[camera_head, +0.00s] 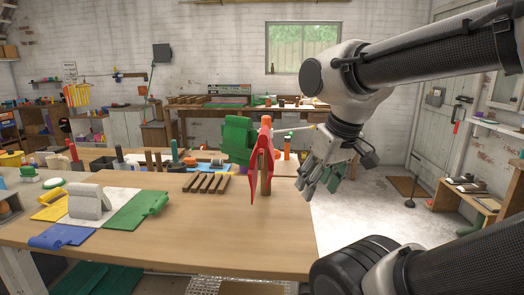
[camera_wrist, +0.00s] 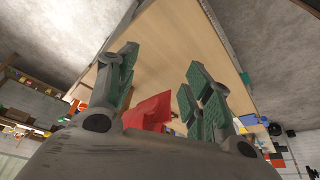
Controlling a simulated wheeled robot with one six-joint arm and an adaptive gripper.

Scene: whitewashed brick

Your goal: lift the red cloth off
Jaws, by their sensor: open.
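The red cloth (camera_head: 256,170) hangs in folds on an upright wooden post (camera_head: 266,182) with an orange top, near the right edge of the table. Its lower end hangs just above or at the tabletop; I cannot tell which. My gripper (camera_head: 319,187) is open and empty, right of the cloth and apart from it, fingers pointing down. In the wrist view the red cloth (camera_wrist: 150,112) shows low, beyond the palm and between the bases of the open green-padded fingers (camera_wrist: 160,68). Part of it is hidden by the gripper body.
A green cloth (camera_head: 237,138) hangs just left of the red one. A pale rod with a yellow tip (camera_head: 311,127) sticks out right of the post. Dark wooden slats (camera_head: 206,183) and folded cloths (camera_head: 138,209) lie further left. The front tabletop (camera_head: 200,240) is clear.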

